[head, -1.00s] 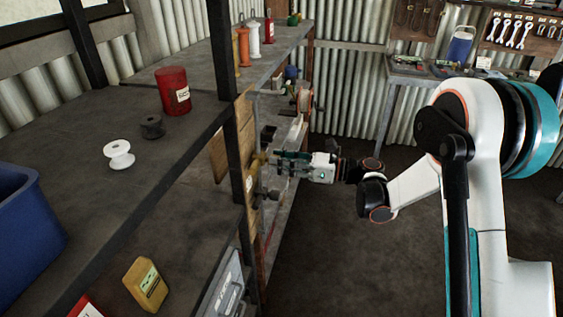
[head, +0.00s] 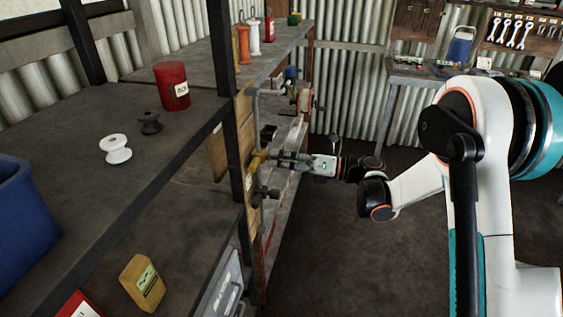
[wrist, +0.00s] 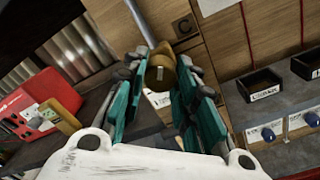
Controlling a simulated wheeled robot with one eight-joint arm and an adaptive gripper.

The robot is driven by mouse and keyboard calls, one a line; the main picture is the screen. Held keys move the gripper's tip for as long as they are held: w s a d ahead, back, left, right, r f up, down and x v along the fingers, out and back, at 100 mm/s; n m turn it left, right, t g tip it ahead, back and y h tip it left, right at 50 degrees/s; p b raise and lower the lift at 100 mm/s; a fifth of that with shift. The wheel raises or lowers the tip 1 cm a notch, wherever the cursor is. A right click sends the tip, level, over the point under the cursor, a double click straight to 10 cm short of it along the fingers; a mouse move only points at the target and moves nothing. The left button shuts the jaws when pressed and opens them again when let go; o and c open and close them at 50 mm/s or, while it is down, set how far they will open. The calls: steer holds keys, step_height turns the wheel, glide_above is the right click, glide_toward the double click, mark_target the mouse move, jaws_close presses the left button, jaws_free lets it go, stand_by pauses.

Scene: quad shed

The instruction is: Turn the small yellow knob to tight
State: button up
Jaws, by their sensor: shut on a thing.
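The small yellow knob (head: 257,160) sticks out from a wooden board on the side of the shelving in the head view. In the wrist view the knob (wrist: 161,72) is a dull yellow round piece between my fingertips. My gripper (head: 272,160) reaches it from the right, roughly level. Its teal fingers (wrist: 163,75) lie on either side of the knob and are shut on it. The fingers hide parts of the knob's sides. I cannot read from these views how far it is turned.
A dark knob (head: 267,193) sits just below the yellow one. A dark upright post (head: 231,130) stands close to the left. In the wrist view a red case (wrist: 38,105) lies left and black bins (wrist: 262,84) stand right. The floor (head: 350,250) beneath my arm is clear.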

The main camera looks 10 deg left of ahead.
steer(key=m+b, duration=0.1)
steer(key=m, duration=1)
steer(key=shift+m+t+b, duration=0.3)
steer(key=shift+b, duration=0.05)
steer(key=shift+m, duration=0.3)
steer(key=o, duration=1.1)
steer(key=d, duration=0.8)
steer(key=s+d, duration=0.1)
steer(key=d, duration=0.3)
steer(key=shift+f, duration=0.2)
